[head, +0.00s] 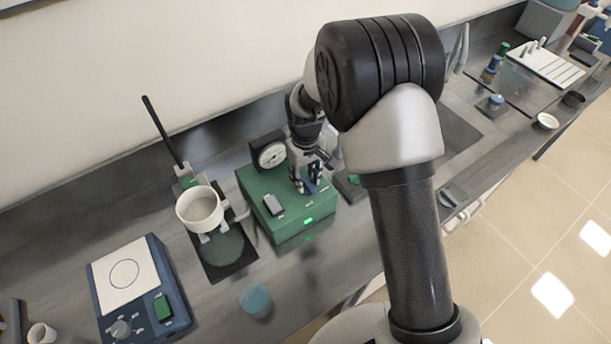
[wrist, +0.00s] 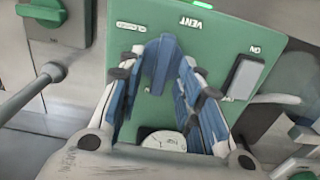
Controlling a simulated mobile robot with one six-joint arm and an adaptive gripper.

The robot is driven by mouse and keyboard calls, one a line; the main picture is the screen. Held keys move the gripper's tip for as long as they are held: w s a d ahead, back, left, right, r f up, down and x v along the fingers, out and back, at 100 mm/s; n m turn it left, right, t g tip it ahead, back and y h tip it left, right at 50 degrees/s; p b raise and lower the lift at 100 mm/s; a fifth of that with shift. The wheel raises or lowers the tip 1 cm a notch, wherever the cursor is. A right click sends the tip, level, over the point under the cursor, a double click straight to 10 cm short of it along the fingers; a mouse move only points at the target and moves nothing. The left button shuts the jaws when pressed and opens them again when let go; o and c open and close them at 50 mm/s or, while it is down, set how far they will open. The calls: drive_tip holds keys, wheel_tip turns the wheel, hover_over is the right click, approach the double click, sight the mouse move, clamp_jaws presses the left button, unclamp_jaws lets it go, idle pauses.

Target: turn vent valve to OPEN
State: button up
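The vent valve is on a green box (head: 262,215) with a round dial gauge (head: 270,154) behind it. In the wrist view its blue handle (wrist: 161,58) stands up from the green panel, beside an upside-down VENT label (wrist: 197,22) and a small white label (wrist: 131,27). My gripper (head: 309,176) points down over the box. In the wrist view its blue-padded fingers (wrist: 160,72) are spread, one on each side of the handle. I cannot tell whether either finger touches it. In the head view the fingers hide most of the handle.
A grey rocker switch (head: 273,204) marked ON and a lit green lamp (head: 308,221) are on the box. A stand with a white bowl (head: 200,208) and a blue hotplate (head: 124,285) are to the left. A sink (head: 459,135) is to the right.

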sight(305, 180)
drive_tip(key=shift+r, duration=0.1)
wheel_tip(305, 180, up, 12)
idle(0.5)
idle(0.5)
drive_tip(key=s+d+r+m+t+b, duration=0.3)
drive_tip(key=s+d+r, duration=0.7)
drive_tip(key=s+r, duration=0.25)
drive_tip(key=s+d+f+m+b, duration=0.1)
drive_tip(key=s+d, duration=0.1)
drive_tip(key=s, duration=0.5)
drive_tip(key=s+d+f+m+t+b, duration=0.1)
drive_tip(key=s+d+m, duration=0.1)
drive_tip(key=s, duration=0.5)
drive_tip(key=shift+s+d+f+m+t, duration=0.2)
drive_tip(key=shift+d+f+m+t, duration=0.1)
drive_tip(key=shift+d, duration=0.25)
